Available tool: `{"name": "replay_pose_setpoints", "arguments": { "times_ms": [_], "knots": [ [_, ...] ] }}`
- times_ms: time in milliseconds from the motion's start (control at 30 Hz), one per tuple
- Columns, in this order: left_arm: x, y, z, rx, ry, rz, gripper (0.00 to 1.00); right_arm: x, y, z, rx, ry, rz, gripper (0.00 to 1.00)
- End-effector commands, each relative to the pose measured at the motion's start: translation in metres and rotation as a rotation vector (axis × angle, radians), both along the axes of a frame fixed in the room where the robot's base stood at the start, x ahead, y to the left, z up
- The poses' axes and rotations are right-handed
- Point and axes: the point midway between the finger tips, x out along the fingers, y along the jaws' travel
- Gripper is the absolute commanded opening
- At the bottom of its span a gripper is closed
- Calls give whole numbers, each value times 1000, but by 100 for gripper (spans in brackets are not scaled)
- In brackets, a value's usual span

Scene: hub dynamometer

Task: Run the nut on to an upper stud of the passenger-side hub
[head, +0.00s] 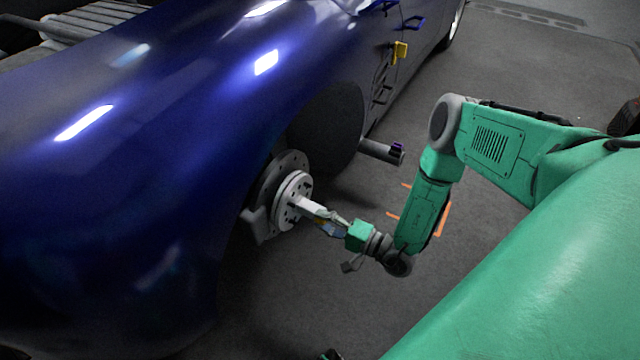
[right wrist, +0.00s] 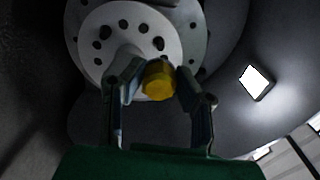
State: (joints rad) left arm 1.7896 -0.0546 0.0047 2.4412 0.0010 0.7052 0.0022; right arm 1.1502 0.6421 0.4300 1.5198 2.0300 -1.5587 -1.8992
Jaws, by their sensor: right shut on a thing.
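The pale hub (head: 291,203) sits in the blue car's open wheel arch, with a dark brake disc behind it. In the right wrist view the hub face (right wrist: 150,27) shows several dark holes or studs, too dim to tell apart. My right gripper (head: 314,211) is right in front of the hub. Its fingers (right wrist: 158,84) are shut on a yellow nut (right wrist: 158,82), which appears over the hub's lower edge in the wrist view. I cannot tell whether the nut touches a stud.
The blue car's fender (head: 150,150) rises left of and above the hub. A grey cylinder with a purple end (head: 382,151) sticks out behind the hub. Orange marks (head: 442,220) lie on the dark floor (head: 320,300), which is mostly clear near my right arm.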

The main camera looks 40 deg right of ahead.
Motion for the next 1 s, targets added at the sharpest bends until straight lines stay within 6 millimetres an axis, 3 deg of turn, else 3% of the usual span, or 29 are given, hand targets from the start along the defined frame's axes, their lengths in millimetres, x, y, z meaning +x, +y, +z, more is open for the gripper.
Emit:
{"name": "replay_pose_setpoints", "arguments": {
  "times_ms": [600,1000],
  "knots": [
    [0,0,-18,0,0,0,69,47,19,-1,1,0,1,0],
    [0,0,-18,0,0,0,69,58,23,0,0,1,0,0]
  ]
}}
